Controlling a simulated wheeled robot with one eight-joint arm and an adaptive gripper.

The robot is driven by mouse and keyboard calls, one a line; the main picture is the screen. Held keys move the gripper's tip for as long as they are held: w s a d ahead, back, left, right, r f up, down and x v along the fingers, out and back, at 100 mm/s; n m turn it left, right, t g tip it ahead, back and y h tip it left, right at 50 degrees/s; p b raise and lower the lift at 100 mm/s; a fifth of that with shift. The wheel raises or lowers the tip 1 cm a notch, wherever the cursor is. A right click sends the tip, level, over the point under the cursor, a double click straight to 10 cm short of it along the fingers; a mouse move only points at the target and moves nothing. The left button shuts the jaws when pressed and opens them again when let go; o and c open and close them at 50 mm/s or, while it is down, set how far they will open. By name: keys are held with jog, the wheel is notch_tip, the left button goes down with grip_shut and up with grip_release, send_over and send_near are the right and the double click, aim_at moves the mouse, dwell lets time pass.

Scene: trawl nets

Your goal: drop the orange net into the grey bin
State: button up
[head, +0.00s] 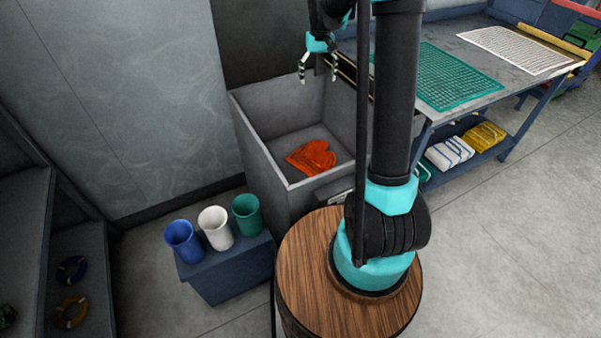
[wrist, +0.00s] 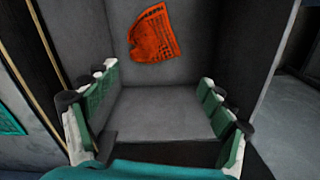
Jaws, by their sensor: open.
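The orange net (head: 311,157) lies crumpled on the inside floor of the grey bin (head: 262,150) in the head view. In the wrist view the orange net (wrist: 153,34) shows near the top, against a grey inner surface of the bin (wrist: 90,35). My gripper (head: 318,70) is above the bin, over its back part in the head view. Its fingers are spread apart and hold nothing, and the wrist view shows my gripper (wrist: 160,105) wide open with the net apart from it.
Blue (head: 184,240), white (head: 215,228) and green (head: 247,215) cups stand on a low blue box (head: 225,275) beside the bin. A table (head: 478,60) with a green net (head: 440,75) and a white net (head: 515,50) stands at the right. Open floor (head: 500,240) lies below it.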

jog(key=shift+r, duration=2.05)
notch_tip(320, 180, up, 12)
